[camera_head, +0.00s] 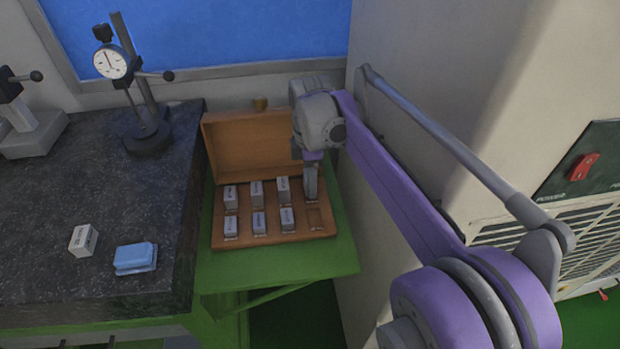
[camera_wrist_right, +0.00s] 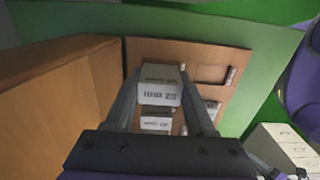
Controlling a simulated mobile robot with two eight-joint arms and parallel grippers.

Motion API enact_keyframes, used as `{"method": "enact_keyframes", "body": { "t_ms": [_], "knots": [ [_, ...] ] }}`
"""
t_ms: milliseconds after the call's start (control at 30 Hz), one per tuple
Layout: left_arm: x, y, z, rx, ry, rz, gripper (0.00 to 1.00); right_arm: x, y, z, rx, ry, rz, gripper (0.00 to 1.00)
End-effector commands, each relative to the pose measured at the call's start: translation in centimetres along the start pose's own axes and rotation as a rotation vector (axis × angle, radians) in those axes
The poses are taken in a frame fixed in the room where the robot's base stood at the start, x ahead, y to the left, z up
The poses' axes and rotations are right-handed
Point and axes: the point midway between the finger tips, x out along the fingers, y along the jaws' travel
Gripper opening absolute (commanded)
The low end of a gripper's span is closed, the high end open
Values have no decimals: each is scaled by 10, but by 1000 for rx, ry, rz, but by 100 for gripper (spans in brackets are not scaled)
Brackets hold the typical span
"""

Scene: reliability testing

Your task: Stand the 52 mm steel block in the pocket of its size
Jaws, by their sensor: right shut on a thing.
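My right gripper (camera_head: 311,190) points down over the right end of the wooden case's back row. In the right wrist view its fingers (camera_wrist_right: 160,100) are shut on a pale steel block (camera_wrist_right: 160,85). The block's marking is upside down there and looks like 52 mm. The block stands upright at the back-right place of the open case (camera_head: 222,241); I cannot tell how deep it sits in the pocket. The front-right pocket (camera_head: 317,217) is empty and also shows in the wrist view (camera_wrist_right: 211,74). My left gripper is not in view.
Several labelled blocks stand in the case, in two rows. The case's raised lid (camera_head: 245,145) is behind them. On the dark granite plate (camera_head: 60,200) are a loose block (camera_head: 83,240), a blue object (camera_head: 135,258) and a dial gauge stand (camera_head: 147,137). A machine cabinet (camera_head: 430,90) stands right.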

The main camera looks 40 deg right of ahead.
Motion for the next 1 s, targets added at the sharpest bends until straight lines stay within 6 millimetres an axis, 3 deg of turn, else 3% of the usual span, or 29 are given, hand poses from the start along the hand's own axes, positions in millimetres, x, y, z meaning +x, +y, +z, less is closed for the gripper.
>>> {"method": "enact_keyframes", "body": {
  "t_ms": [967,1000],
  "knots": [
    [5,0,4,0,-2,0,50,12,0,0,0,0,0,0],
    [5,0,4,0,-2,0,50,12,0,0,0,0,0,62]
  ]
}}
